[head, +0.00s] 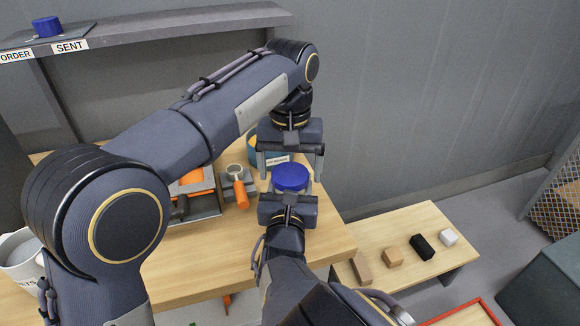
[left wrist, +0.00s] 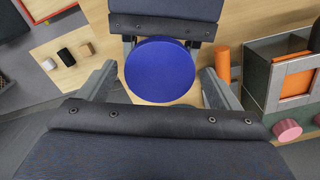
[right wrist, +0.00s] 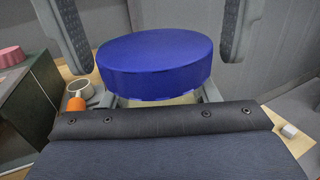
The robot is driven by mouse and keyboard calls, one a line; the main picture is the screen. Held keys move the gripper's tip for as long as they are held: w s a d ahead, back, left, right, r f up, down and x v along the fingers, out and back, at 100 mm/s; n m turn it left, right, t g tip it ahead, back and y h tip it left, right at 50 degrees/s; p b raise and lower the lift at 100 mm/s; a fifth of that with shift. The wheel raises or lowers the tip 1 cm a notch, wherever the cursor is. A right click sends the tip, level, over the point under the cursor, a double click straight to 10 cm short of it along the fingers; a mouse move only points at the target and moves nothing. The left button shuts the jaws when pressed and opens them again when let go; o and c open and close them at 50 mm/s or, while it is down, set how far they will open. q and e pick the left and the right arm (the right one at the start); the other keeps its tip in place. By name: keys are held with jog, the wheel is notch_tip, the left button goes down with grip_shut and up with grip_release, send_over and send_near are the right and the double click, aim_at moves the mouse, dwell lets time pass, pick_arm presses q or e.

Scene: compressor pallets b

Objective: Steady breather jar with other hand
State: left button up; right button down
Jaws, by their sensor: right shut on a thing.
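The breather jar has a wide round blue lid (head: 290,177), and its pale body (right wrist: 165,100) shows only a little below the lid. My right gripper (head: 288,198) is shut on the jar just under the lid and holds it upright. My left gripper (head: 291,168) is open above the jar. In the left wrist view the blue lid (left wrist: 160,70) lies between its fingers, with a gap on either side. In the right wrist view those fingers stand apart from the lid (right wrist: 155,65). Most of the jar body is hidden by the lid and the right gripper.
A wooden table (head: 205,265) lies below, with an orange-handled tool (head: 241,193) and a grey holder beside the jar. A teal labelled bin (head: 264,147) stands behind the left gripper. A low bench (head: 400,238) with several small blocks is at right. A shelf (head: 170,28) runs behind.

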pick_arm(q)
jog(key=c, duration=0.9)
jog(key=shift+m, duration=0.8)
jog(key=o, duration=1.1)
jog(key=shift+r, duration=2.25)
jog(key=shift+c, duration=0.3)
jog(key=shift+r+n, duration=0.9)
jog(key=shift+r, duration=0.9)
